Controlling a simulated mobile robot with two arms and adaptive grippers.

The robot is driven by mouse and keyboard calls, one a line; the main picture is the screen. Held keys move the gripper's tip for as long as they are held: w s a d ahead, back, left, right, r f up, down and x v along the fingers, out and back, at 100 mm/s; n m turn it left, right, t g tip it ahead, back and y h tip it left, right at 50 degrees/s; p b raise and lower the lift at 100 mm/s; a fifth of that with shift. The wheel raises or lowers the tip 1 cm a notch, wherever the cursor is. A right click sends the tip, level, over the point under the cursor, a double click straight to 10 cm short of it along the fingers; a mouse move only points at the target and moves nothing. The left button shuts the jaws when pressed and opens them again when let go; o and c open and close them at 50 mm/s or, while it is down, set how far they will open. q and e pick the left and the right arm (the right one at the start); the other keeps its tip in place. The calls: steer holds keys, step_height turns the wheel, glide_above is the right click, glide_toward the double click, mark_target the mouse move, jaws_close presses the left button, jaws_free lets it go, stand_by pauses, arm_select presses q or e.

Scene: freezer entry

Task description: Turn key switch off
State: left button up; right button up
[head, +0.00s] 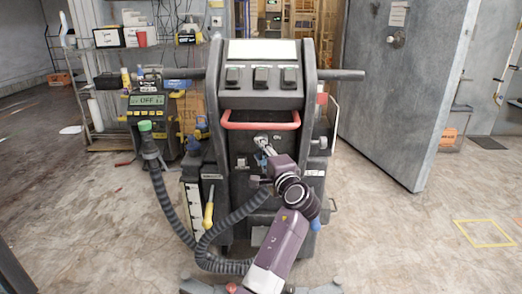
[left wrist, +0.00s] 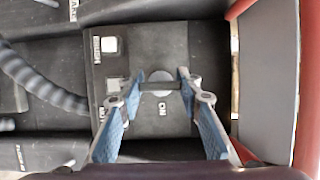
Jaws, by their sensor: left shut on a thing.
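The key switch (left wrist: 159,77) is a round grey disc on a dark panel, with "ON" printed beside it. Its dark key bar (left wrist: 160,87) spans between my two blue fingers. My left gripper (left wrist: 161,84) is shut on the ends of this key bar. In the head view my left gripper (head: 264,143) reaches the front of the black machine (head: 230,152), just below its red handle (head: 260,125). There the gripper hides the key switch. My right gripper is in neither view.
A grey freezer door (head: 395,100) stands open at right. Shelving (head: 115,60) is behind left.

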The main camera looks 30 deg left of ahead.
arm_select(q)
steer(key=shift+f, duration=0.15)
steer(key=o, duration=1.2)
steer(key=v, duration=0.7)
steer(key=shift+s+d, duration=0.2)
